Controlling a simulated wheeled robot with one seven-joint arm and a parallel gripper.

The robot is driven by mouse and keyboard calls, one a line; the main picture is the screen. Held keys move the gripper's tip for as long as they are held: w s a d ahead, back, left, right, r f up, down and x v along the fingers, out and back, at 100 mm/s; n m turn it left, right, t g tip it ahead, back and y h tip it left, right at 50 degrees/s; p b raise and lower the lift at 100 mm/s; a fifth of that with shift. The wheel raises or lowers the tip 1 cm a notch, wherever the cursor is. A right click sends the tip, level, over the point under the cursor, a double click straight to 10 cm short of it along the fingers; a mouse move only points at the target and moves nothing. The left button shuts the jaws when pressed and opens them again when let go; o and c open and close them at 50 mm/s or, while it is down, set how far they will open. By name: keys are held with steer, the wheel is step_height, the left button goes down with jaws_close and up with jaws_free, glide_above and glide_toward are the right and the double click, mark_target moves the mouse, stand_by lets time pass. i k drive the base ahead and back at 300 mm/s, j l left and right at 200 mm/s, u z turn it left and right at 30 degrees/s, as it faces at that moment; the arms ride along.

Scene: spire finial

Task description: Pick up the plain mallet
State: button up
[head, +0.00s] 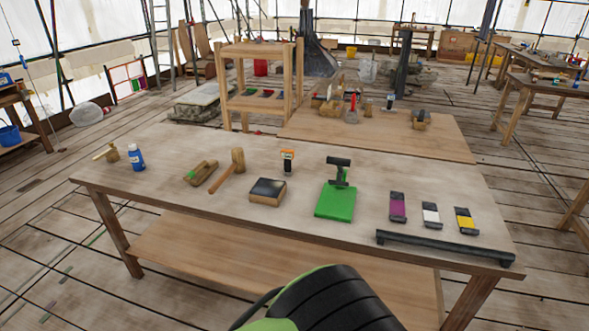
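A wooden mallet (237,161) with a plain brown head and a handle slanting down to the left is on the long worktable (330,236), left of its middle. A second, smaller wooden mallet-like tool (111,154) with a pale handle is near the table's left end. I cannot tell surely which one is called plain. A dark-headed tool (339,168) stands at the green mat (335,202). Part of my green and black arm shows at the bottom centre, in front of the table. My gripper is not in view.
A blue bottle (136,157), a wooden tool with a green part (201,173), a dark-topped block (267,191) and a small orange-topped bottle (287,162) share the table. Several coloured packs (431,214) and a black bar (445,248) are at its right. A lower table (375,133) stands behind.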

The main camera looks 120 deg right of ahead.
mark_target(238, 167)
steer(key=z, duration=3.65)
steer(key=i+j+u, duration=0.1)
steer(key=i+j, duration=0.15)
steer(key=i, duration=0.5)
steer(key=i+j+u, duration=0.1)
steer(key=i, duration=0.7)
steer(key=i+j+u, duration=0.1)
steer(key=i, duration=0.65)
